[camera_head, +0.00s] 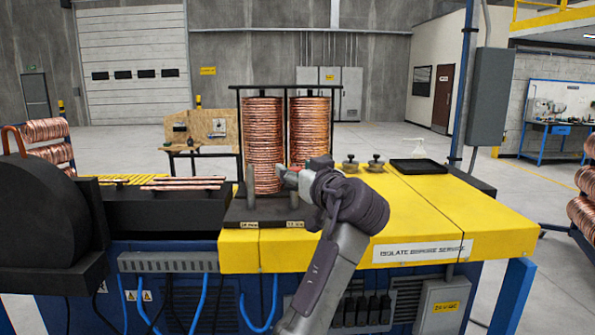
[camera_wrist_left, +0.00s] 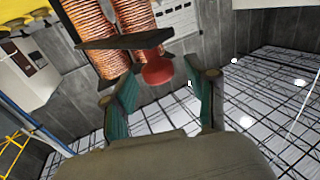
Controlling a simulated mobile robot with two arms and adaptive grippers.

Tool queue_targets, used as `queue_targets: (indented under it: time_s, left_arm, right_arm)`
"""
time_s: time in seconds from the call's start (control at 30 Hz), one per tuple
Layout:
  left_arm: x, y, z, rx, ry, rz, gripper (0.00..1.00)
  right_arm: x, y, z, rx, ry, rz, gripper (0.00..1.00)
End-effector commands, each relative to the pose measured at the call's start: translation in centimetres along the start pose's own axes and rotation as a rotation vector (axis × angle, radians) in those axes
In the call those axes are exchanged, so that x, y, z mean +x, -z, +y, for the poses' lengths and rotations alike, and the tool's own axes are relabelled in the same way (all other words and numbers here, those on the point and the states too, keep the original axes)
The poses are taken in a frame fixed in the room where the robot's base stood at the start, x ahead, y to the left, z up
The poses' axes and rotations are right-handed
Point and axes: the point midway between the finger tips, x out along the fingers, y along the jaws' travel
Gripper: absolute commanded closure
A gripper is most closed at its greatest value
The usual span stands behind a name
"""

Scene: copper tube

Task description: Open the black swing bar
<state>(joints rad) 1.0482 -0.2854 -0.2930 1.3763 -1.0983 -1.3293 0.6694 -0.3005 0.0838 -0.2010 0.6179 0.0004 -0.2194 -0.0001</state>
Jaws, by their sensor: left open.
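In the left wrist view, a black bar (camera_wrist_left: 125,41) crosses in front of the copper coils (camera_wrist_left: 92,25). A red knob (camera_wrist_left: 157,71) shows beside the bar. My left gripper (camera_wrist_left: 159,88) is open, with the knob seen between its two fingertips; I cannot tell whether they touch it. In the head view, my left gripper (camera_head: 288,176) is in front of the right copper coil (camera_head: 309,130), and a bit of red (camera_head: 296,168) shows at its fingers. The bar is mostly hidden behind the gripper there. My right gripper is not in view.
The coils stand on a black base (camera_head: 262,213) on a yellow machine top (camera_head: 440,215). A thin black rail (camera_head: 285,87) runs above the coils. Dark knobs (camera_head: 376,163) and a black tray (camera_head: 418,166) are to the right. The front right of the yellow top is clear.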

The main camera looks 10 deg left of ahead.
Motion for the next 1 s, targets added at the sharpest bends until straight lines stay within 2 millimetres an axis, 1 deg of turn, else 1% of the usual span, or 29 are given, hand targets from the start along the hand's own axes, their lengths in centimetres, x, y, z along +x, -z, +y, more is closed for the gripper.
queue_targets:
  time_s: [0.17,0.4,0.53,0.7,0.93,0.97,1.0]
  left_arm:
    - [-0.1,2.3,0.1,-0.003,-0.001,0.002,0.43]
    - [0.0,7.0,0.0,-0.003,-0.001,0.001,0.43]
    - [0.0,8.8,0.0,-0.002,0.000,0.001,0.43]
    - [0.1,9.8,0.0,0.000,0.000,0.000,0.43]
    - [0.1,9.9,0.0,0.000,0.000,-0.001,0.43]
    - [0.1,9.9,0.0,0.000,0.000,0.000,0.44]
    - [0.1,9.9,0.0,0.000,0.000,0.002,0.51]
  right_arm:
    - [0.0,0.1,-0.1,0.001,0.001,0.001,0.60]
    - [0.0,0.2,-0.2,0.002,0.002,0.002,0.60]
    - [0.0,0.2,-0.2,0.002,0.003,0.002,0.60]
    - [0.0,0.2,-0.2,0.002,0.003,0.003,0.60]
    - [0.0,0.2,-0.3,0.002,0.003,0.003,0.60]
    - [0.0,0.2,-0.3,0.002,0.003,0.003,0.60]
    - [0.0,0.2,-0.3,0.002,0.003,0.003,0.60]
